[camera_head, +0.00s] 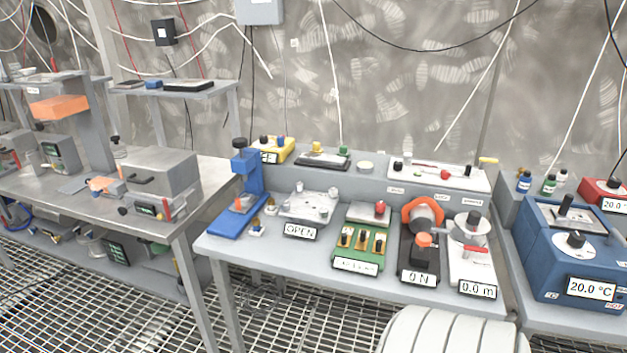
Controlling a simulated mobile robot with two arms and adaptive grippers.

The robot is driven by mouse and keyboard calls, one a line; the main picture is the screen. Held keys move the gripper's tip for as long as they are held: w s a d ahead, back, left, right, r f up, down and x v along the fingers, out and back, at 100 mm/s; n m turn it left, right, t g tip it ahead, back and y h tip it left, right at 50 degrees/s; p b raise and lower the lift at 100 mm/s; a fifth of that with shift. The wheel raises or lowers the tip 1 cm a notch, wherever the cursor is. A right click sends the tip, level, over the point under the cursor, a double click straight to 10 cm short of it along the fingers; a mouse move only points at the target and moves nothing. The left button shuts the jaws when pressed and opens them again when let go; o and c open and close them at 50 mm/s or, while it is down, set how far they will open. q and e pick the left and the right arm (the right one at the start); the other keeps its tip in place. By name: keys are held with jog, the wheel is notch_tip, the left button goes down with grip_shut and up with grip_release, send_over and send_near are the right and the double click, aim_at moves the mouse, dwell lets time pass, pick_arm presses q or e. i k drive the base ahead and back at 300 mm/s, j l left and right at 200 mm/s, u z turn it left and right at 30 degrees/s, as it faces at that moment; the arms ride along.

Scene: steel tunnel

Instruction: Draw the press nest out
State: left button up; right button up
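A blue bench press (249,172) stands at the left end of the middle bench. It has a dark knob on top and a blue base plate (227,225) reaching toward the front left. A small orange part (245,202) sits low at the press, under its head. I cannot tell from this view which part is the nest or how far out it sits. Neither of my grippers is in view.
The middle bench (218,247) also holds a clear fixture marked OPEN (309,207), a green block (362,240), an orange clamp device (421,217) and a white gauge (472,262). A left bench carries a grey box (160,175).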

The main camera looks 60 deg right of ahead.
aim_at(242, 205)
jog(key=z, duration=1.5)
jog(key=k+l, duration=0.05)
